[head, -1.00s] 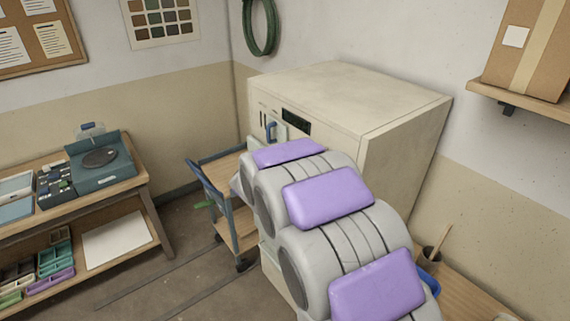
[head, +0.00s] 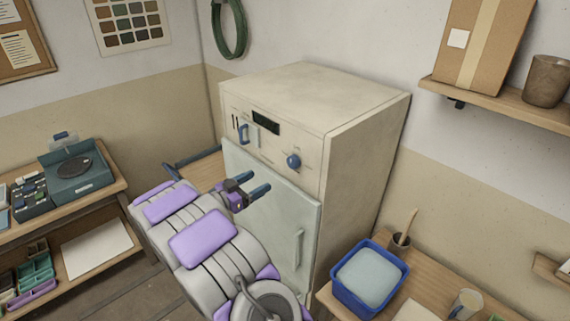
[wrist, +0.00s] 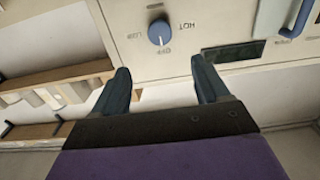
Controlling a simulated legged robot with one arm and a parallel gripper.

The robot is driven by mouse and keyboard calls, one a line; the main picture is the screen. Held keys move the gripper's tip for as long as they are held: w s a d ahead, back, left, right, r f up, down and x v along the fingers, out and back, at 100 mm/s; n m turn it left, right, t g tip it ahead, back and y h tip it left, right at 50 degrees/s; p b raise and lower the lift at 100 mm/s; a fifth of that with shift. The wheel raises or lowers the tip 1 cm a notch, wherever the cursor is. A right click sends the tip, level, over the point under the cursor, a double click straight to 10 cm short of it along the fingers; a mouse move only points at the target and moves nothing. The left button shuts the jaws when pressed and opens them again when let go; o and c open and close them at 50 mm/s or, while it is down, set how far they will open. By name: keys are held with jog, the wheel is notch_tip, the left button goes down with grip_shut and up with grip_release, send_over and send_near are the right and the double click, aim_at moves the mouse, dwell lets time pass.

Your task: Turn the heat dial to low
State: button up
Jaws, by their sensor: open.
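The heat dial is a round blue knob (head: 293,161) on the upper front panel of a cream cabinet (head: 312,95). In the wrist view the dial (wrist: 160,32) appears upside down, with the labels "HOT", "OFF" and "LOW" around it. Its white pointer mark is toward "OFF". My gripper (head: 256,186) is open and empty, in front of the cabinet, below and left of the dial in the head view. In the wrist view the dial lies beyond and between the two fingertips (wrist: 160,80), apart from them.
A blue handle (head: 243,133) and dark display (head: 266,122) are on the panel left of the dial. The pale door (head: 275,215) is below. A shelf (head: 500,97) hangs above.

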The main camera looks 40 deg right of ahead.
aim_at(291, 162)
jog(key=d, duration=1)
jog(key=w+d, duration=0.1)
jog(key=d, duration=0.4)
jog(key=shift+w, duration=0.1)
jog(key=shift+a, duration=0.15)
jog(key=shift+a, duration=0.15)
jog(key=shift+c, duration=0.2)
jog(key=c, duration=1)
